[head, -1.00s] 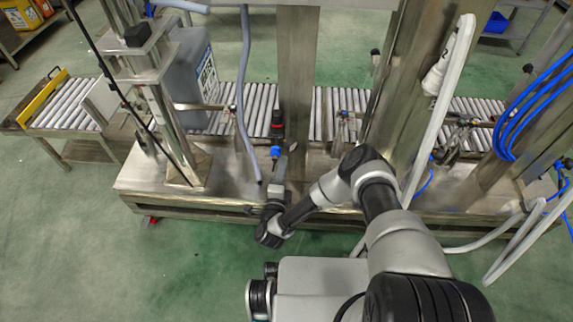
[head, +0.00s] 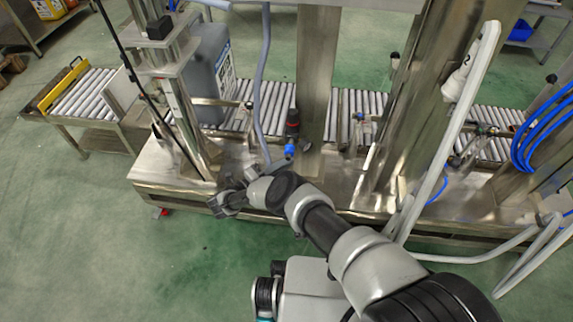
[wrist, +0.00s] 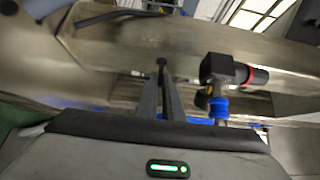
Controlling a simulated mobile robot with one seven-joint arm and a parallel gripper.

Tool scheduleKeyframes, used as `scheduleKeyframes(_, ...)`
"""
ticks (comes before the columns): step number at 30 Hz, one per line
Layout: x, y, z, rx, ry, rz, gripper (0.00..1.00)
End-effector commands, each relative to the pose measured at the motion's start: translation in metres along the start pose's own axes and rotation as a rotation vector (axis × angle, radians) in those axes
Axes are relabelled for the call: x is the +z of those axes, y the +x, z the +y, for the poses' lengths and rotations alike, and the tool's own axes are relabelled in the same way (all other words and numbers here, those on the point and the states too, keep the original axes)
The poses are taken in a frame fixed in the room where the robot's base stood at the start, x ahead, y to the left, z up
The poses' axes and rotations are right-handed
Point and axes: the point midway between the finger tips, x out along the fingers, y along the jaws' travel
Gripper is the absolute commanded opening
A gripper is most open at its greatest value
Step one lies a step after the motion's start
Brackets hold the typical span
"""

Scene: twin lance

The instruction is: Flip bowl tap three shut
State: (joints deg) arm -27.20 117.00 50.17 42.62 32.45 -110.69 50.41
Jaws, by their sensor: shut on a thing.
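My gripper (wrist: 163,98) shows in the wrist view with its two fingers close together, shut on a small dark handle-like piece (wrist: 161,63) at their tips. I cannot tell for sure that this piece is the handle of bowl tap three. A black fitting (wrist: 218,70) with a red band and a blue connector (wrist: 219,106) is just right of the fingers, apart from them. In the head view the same fitting (head: 292,125) stands by the steel post, above the bench. There the fingertips and the held piece are too small and covered to make out.
A steel bench (head: 330,190) runs in front of a roller conveyor (head: 345,108). A grey hose (head: 262,80) hangs left of the steel post (head: 316,80). A grey jerrycan (head: 205,70) stands on the conveyor. White pipes (head: 455,130) rise at the right.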

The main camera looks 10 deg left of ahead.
Motion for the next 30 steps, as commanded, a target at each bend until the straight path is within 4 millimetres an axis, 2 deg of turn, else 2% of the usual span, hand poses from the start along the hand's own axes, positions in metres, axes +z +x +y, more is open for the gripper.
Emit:
scheduleKeyframes(23,0.0033,-0.0004,-0.0002,0.0,0.0,0.052,0.0)
scheduleKeyframes(24,0.0034,-0.0003,-0.0002,0.0,0.0,0.052,0.13)
scheduleKeyframes(30,0.0032,-0.0005,-0.0002,0.0,0.0,0.052,0.14)
